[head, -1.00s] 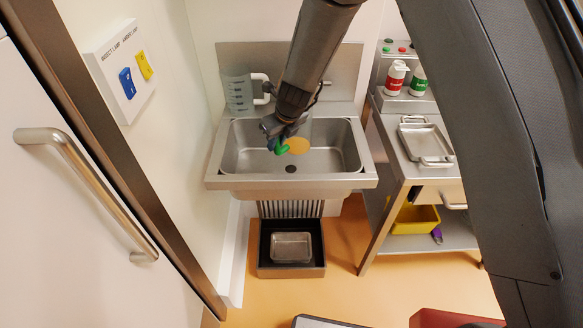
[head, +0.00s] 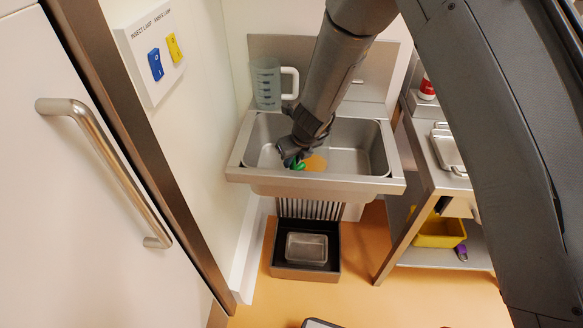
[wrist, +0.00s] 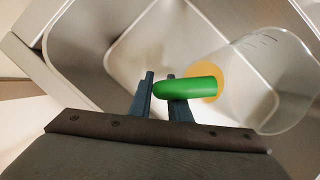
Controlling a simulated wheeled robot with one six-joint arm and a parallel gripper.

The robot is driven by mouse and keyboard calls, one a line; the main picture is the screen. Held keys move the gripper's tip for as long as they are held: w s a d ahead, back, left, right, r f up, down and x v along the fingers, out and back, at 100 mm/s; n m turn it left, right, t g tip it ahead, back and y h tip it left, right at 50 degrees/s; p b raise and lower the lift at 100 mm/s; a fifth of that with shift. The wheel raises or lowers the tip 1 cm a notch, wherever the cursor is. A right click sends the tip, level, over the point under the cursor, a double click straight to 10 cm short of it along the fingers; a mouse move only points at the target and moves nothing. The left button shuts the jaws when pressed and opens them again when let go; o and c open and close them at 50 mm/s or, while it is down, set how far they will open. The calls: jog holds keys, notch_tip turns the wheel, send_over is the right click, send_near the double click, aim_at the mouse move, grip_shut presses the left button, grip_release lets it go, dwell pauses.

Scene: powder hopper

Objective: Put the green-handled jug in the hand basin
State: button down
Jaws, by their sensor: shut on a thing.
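The jug (wrist: 262,85) is clear with graduation marks, and something orange shows at its near end. Its green handle (wrist: 186,90) lies between the fingers of my gripper (wrist: 160,92), which is shut on it. In the head view my gripper (head: 294,163) is over the hand basin (head: 357,161), with the green handle (head: 299,166) and an orange patch of the jug (head: 316,163) beside it. The basin wall (wrist: 75,30) also shows in the wrist view. I cannot tell whether the jug touches the basin floor.
A white-handled clear jug (head: 266,84) stands on the ledge behind the basin at left. A dark tray with a metal pan (head: 306,248) is below the basin. A steel trolley with a yellow bin (head: 440,231) stands at right. A cabinet door handle (head: 107,160) is at left.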

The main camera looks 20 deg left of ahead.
jog(key=shift+f+b, duration=0.8)
jog(key=shift+f, duration=0.4)
jog(key=c, duration=1.7)
grip_release()
jog(key=shift+f, duration=0.1)
jog(key=shift+o, duration=0.2)
